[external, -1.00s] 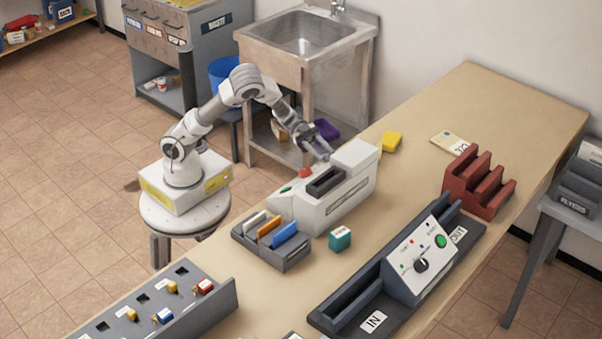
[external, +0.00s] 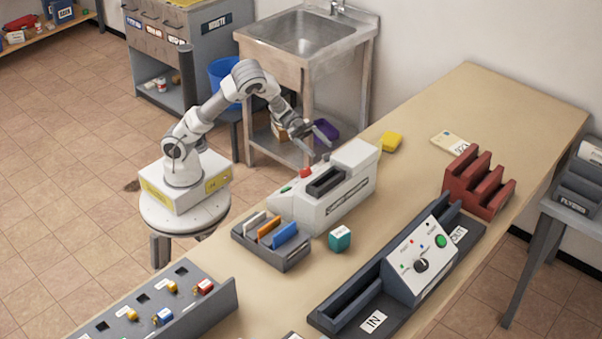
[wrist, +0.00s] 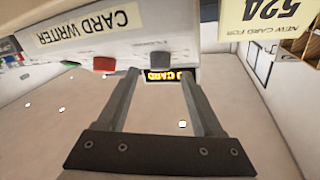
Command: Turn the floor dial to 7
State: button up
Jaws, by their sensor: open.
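The card writer (external: 345,204) is a white box on the long table, with a red button (external: 305,172), a green button and a dark slot. It shows upside down in the wrist view (wrist: 125,22). A small grey knob (wrist: 160,58) on its face, probably the floor dial, has a label too small to read. My gripper (external: 318,148) is at the card writer's far side. In the wrist view my gripper (wrist: 160,75) is open and empty. Its fingertips lie on either side of the knob in the picture, with gaps; depth is unclear. The dial's setting is not readable.
An orange-lit display (wrist: 163,76) shows between the fingers. A machine with a black knob (external: 421,265) stands front right. A sink (external: 305,35) is behind my arm.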

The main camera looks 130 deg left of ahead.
jog(key=v, duration=1.3)
jog(key=shift+s, duration=0.4)
jog(key=shift+a, duration=0.1)
